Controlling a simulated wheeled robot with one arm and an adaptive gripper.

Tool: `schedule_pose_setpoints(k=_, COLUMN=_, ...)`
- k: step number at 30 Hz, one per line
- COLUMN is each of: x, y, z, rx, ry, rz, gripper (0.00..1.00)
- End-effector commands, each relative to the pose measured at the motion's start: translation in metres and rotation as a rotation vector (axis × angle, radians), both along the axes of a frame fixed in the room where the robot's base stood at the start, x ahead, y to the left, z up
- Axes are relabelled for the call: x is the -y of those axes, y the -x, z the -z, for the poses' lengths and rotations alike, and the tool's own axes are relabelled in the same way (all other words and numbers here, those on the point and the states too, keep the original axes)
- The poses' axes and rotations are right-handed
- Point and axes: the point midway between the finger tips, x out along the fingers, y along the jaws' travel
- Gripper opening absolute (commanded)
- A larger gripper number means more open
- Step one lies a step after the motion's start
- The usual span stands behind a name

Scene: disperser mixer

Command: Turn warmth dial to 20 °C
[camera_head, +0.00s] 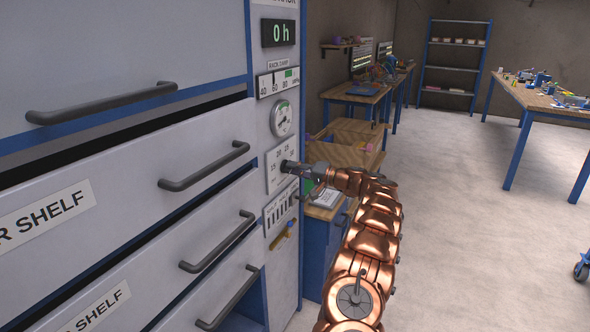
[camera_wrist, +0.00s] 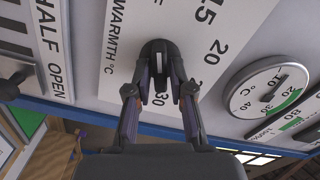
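The warmth dial is on a white plate marked WARMTH °C (camera_wrist: 121,40), with 15, 20 and 30 readable beside it in the wrist view. Its dark knob (camera_wrist: 158,52) sits between the fingers of my gripper (camera_wrist: 160,78). The fingers flank the knob closely and appear to touch both sides. A light mark on the knob points down the picture toward 30. In the head view my gripper (camera_head: 289,166) is at the dial plate (camera_head: 275,178) on the cabinet's narrow front panel, and it hides most of the knob.
A round gauge (camera_head: 281,118) is above the dial plate, and a slider panel (camera_head: 280,210) is below it. Drawers with protruding handles (camera_head: 205,167) are to the left. Workbenches (camera_head: 545,100) stand farther back.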

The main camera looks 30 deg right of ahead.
Motion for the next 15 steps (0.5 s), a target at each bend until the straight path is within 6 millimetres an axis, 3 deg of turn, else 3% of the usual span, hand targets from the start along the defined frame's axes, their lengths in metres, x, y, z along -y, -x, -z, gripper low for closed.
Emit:
schedule_pose_setpoints(k=5, x=0.0004, y=0.0002, z=0.0001, rx=0.0, ry=0.0, rz=0.0, gripper=0.0)
schedule_pose_setpoints(k=15, x=0.0007, y=0.0004, z=0.0003, rx=-0.003, ry=-0.004, rz=0.001, gripper=0.0)
